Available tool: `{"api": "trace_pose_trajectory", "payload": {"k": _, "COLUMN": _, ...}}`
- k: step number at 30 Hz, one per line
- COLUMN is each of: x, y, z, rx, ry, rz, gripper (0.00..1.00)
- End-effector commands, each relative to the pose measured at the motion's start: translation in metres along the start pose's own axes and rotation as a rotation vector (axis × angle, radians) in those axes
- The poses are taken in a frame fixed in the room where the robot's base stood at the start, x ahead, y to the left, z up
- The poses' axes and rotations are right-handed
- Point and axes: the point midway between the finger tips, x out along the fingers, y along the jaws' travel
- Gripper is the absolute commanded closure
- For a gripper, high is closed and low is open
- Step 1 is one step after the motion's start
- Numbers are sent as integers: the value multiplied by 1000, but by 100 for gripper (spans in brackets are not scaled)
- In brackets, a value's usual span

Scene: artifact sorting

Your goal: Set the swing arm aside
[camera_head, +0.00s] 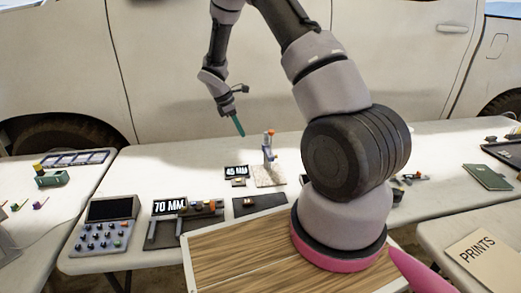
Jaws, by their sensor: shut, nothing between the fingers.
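My gripper (239,127), with teal fingers, hangs over the white table and points down. Its fingers are together and empty. A small grey upright fixture (268,152) with an orange top stands on a pale speckled plate (268,177), to the right of and below my gripper in the picture. My gripper is apart from it. It may be or carry the swing arm, but at this size I cannot tell. A small dark and orange item (414,177) lies on the table right of my arm, too small to identify.
Displays reading "70 MM" (170,206) and "45 MM" (237,171) stand on the table. A button console (105,230) is at the left front. Green book (488,177) and "PRINTS" folder (484,258) lie to the right. A vehicle (180,70) stands behind. My arm hides part of the table.

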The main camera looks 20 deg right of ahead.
Motion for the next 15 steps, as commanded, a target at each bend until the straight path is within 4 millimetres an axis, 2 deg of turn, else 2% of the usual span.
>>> {"api": "trace_pose_trajectory", "payload": {"k": 5, "x": 5, "y": 0, "z": 0, "rx": 1, "ry": -1, "rz": -2, "gripper": 100}}
{"api": "trace_pose_trajectory", "payload": {"k": 8, "x": 17, "y": -1, "z": 0, "rx": 2, "ry": -1, "rz": -4, "gripper": 100}}
{"api": "trace_pose_trajectory", "payload": {"k": 15, "x": 66, "y": -1, "z": 1, "rx": 1, "ry": -2, "rz": -5, "gripper": 100}}
